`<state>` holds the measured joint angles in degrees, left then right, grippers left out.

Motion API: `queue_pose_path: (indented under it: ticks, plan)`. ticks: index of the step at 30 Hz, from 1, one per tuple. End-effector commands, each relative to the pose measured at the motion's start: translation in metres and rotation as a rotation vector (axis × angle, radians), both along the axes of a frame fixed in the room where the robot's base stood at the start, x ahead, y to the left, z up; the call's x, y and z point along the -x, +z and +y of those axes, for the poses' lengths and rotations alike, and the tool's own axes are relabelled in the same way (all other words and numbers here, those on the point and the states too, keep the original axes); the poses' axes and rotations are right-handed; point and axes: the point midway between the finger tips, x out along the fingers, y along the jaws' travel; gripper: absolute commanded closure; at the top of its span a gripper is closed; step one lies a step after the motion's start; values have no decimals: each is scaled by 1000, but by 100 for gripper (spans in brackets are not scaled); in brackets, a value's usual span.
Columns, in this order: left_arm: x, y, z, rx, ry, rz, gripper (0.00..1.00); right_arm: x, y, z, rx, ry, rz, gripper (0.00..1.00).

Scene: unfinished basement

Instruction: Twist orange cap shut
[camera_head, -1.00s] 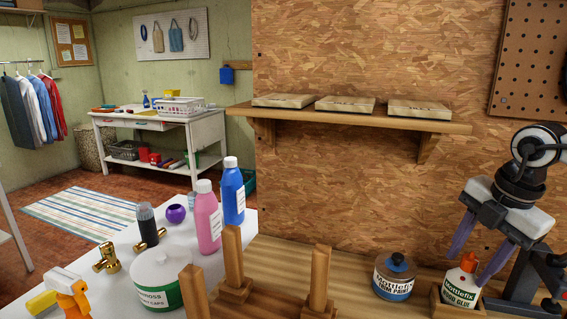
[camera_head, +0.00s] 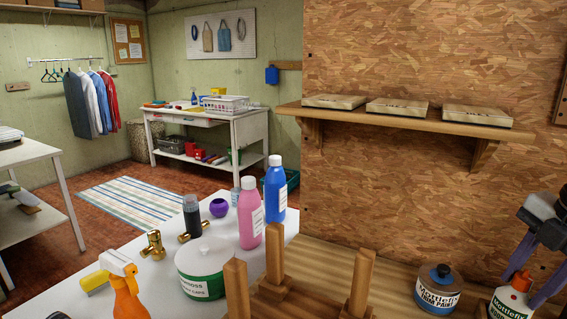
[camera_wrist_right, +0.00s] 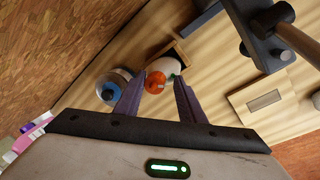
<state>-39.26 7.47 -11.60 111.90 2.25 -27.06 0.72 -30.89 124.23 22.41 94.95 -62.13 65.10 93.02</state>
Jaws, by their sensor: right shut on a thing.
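The white wood glue bottle (camera_head: 507,304) stands at the lower right of the head view, partly cut off by the bottom edge. Its orange cap (camera_head: 521,282) is on top. My right gripper (camera_head: 520,290) comes down from the right edge, with its two purple fingers on either side of the cap. In the right wrist view the orange cap (camera_wrist_right: 155,81) sits between the fingertips (camera_wrist_right: 158,86), and the white bottle shows behind it. The gripper is shut on the cap. My left gripper is not in view.
A wooden holder (camera_wrist_right: 180,50) sits by the bottle. Wooden posts (camera_head: 361,283) rise from the bench. A white table (camera_head: 130,232) at left carries a green-labelled tub (camera_head: 203,270), bottles and a spray bottle (camera_head: 127,300).

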Motion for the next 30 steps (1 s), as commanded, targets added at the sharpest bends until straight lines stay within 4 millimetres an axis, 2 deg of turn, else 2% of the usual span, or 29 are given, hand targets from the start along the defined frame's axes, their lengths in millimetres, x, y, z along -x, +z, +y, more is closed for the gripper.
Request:
queue_pose_path:
  ticks: [6,30]
  plan:
    - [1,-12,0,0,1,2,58,-3,-6,2,-9,-56,-10,76]
    - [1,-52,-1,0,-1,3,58,-3,-6,3,-11,-372,-11,77]
